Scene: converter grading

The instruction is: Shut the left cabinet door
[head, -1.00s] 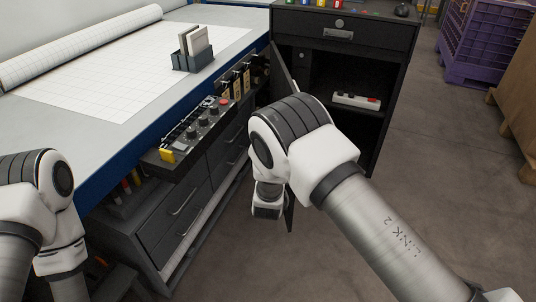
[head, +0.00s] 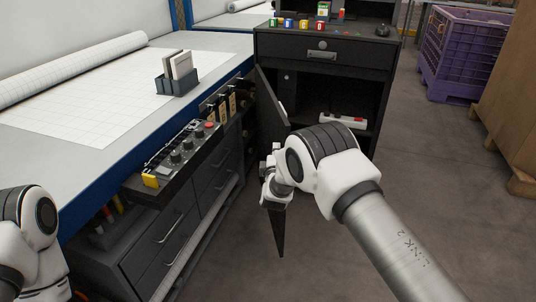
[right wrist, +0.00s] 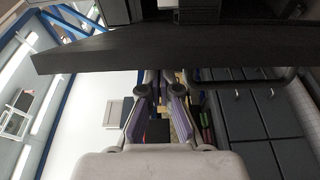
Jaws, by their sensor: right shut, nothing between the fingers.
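The dark left cabinet door (head: 270,100) stands open at the left side of the dark cabinet (head: 310,75), swung out toward me. Its light handle shows near the upper free edge. My right gripper (head: 269,185) is at the door's free edge, with my arm hiding part of the door; the door's lower corner shows below it. In the right wrist view the shut, empty fingers (right wrist: 170,80) point at a dark panel edge (right wrist: 180,45), likely the door; I cannot tell whether they touch. My left arm shows at the left edge, but its gripper does not.
A drawer workbench (head: 190,215) with a control panel (head: 180,150) stands left of the door. A power strip (head: 340,120) lies inside the cabinet. A purple crate (head: 465,50) and a wooden box (head: 515,100) are at right. The floor between is clear.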

